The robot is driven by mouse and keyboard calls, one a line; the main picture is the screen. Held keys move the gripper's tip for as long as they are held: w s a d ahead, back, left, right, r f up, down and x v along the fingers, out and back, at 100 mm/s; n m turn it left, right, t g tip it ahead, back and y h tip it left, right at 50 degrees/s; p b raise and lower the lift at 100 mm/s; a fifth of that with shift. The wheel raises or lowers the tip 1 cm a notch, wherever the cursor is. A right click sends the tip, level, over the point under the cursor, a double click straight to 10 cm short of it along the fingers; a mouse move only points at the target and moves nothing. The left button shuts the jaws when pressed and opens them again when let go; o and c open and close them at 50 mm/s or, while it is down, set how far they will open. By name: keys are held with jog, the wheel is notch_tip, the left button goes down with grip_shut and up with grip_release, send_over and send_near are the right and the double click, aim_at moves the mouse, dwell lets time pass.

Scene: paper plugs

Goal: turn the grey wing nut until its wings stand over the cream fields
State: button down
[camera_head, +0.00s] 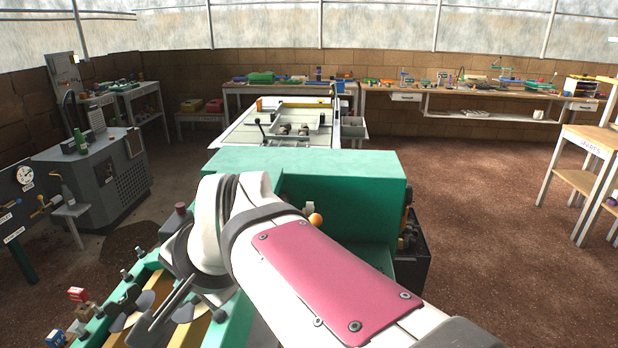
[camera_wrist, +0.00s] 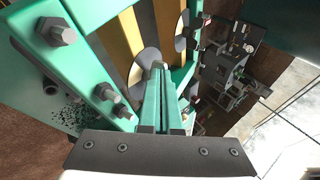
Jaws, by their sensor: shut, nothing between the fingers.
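My gripper (camera_wrist: 157,70) is shut and empty. In the wrist view its narrow fingers reach over the green frame (camera_wrist: 95,75) with its ochre strips (camera_wrist: 125,42). Two pale grey rounded pieces (camera_wrist: 183,44) show on the strips, one partly behind the fingertips; I cannot tell whether they are the wing nut's wings. In the head view my gripper (camera_head: 158,318) is at the lower left, over the same green frame (camera_head: 222,331). Grey rounded shapes (camera_head: 119,322) show left of it. The wing nut is not clearly made out, and contact with the fingers cannot be told.
Bolts (camera_wrist: 57,31) stand up along the frame's edge. A red block (camera_head: 77,294) and a blue block (camera_head: 54,339) sit at the frame's left. A large green box (camera_head: 340,175) stands behind my arm. A grey cabinet (camera_head: 95,180) is farther left; brown floor lies open at right.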

jog(key=shift+s+a+f+m+t+h, duration=0.1)
jog(key=shift+a+m+t+h, duration=0.1)
jog(key=shift+m+t, duration=0.15)
jog(key=shift+s+a+m+t+h, duration=0.1)
jog(key=shift+m+t+h, duration=0.1)
jog(key=shift+m+t, duration=0.15)
jog(key=shift+s+a+f+m+t+h, duration=0.15)
jog(key=shift+a+m+t+h, duration=0.15)
jog(key=shift+m+t+h, duration=0.4)
jog(key=shift+s+a+f+m+t+h, duration=0.15)
jog(key=shift+a+m+t+h, duration=0.2)
jog(key=shift+m+t, duration=0.6)
dwell(0.3)
jog(key=shift+w+a+f+m+t+h, duration=0.1)
jog(key=shift+a+m+t+h, duration=0.25)
jog(key=shift+m+h, duration=0.55)
jog(key=shift+s+a+f+m+t+h, duration=0.1)
jog(key=shift+a+m+t+h, duration=0.2)
jog(key=shift+m+h, duration=0.6)
jog(key=shift+w+a+f+m+t+h, duration=0.15)
jog(key=shift+m+t+h, duration=0.25)
jog(key=shift+m+h, duration=0.45)
dwell(2.7)
